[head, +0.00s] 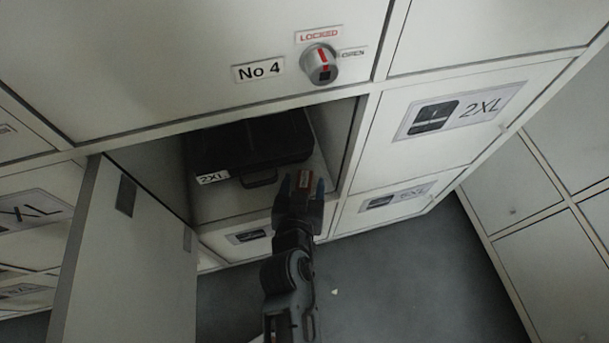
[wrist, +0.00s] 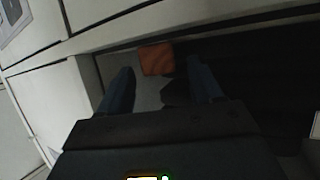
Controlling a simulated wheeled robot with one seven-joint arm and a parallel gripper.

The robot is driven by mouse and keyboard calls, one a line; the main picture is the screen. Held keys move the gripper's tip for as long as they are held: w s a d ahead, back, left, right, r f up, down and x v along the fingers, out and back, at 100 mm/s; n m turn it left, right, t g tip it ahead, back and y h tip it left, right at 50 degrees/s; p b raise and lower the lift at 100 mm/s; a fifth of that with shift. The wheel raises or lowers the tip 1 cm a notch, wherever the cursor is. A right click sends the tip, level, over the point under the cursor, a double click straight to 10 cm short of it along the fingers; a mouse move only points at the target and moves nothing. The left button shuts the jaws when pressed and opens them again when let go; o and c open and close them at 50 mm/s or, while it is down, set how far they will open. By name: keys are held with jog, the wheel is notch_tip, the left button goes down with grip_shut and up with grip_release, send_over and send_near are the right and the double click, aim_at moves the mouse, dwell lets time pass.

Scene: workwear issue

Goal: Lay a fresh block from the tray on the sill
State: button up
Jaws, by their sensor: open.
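A small orange-red block (head: 305,179) lies at the right front of the open compartment, by its sill (head: 232,213). In the wrist view the block (wrist: 157,57) shows between and slightly beyond my two fingertips. My gripper (head: 303,187) is open, with one finger on each side of the block; I cannot tell whether either finger touches it. The block seems to rest on the compartment's pale floor, though its underside is hidden. I see no tray in either view.
A black case (head: 250,145) labelled 2XL sits in the compartment behind the block, its handle facing out. The compartment's door (head: 125,255) hangs open at the left. Locker No 4's knob (head: 320,64) is above. Grey floor (head: 430,270) lies clear below right.

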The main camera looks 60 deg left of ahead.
jog(key=p+v, duration=0.1)
jog(key=v, duration=0.8)
jog(key=shift+d+r+p, duration=0.15)
jog(key=shift+r+p, duration=0.05)
jog(key=shift+p, duration=0.1)
jog(key=shift+s, duration=0.1)
jog(key=d+r+m+t+h, duration=0.3)
jog(key=d+m, duration=0.1)
jog(key=d, duration=2.2)
jog(key=s+d+r+m+t+h, duration=0.1)
jog(key=s+d+r+m+h, duration=0.2)
jog(key=s+d+r, duration=0.2)
jog(key=s+d+r+m+t+h, duration=0.2)
jog(key=s+d+r+m+h, duration=0.1)
jog(key=d+r, duration=0.7)
jog(key=s+r+h, duration=0.1)
jog(key=s+r, duration=0.1)
jog(key=shift+s+d+h, duration=0.25)
jog(key=shift+d+h, duration=0.05)
jog(key=shift+c, duration=0.2)
